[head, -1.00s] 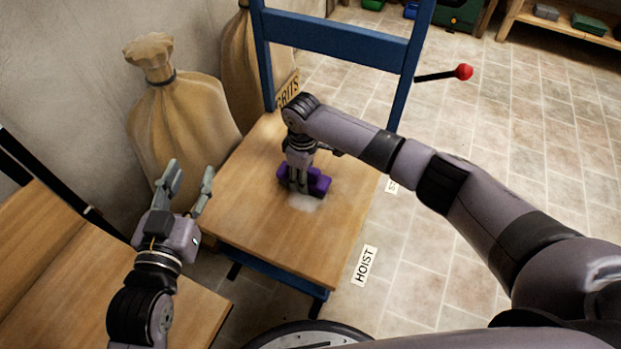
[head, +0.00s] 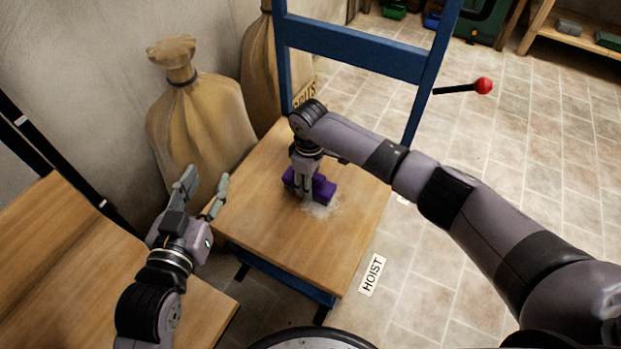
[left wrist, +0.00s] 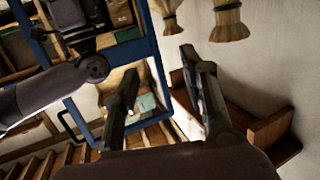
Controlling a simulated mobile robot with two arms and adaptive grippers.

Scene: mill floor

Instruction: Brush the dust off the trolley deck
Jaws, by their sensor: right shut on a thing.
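The trolley deck (head: 260,215) is a flat wooden board in a blue frame (head: 350,48). A pale dust patch (head: 322,208) lies on it near the middle. My right gripper (head: 305,190) points down over the deck and is shut on a purple brush (head: 323,188). The brush is at the deck surface, beside the dust; its bristles are hidden. My left gripper (head: 203,190) is open and empty, left of the deck. Its two fingers, spread apart, also show in the left wrist view (left wrist: 165,85).
Tied sacks (head: 200,115) stand against the wall behind the deck's left side. A wooden bench (head: 75,265) is at the lower left. A red-knobbed lever (head: 482,86) sticks out right of the frame. A HOIST label (head: 372,275) lies on the tiled floor, which is open at right.

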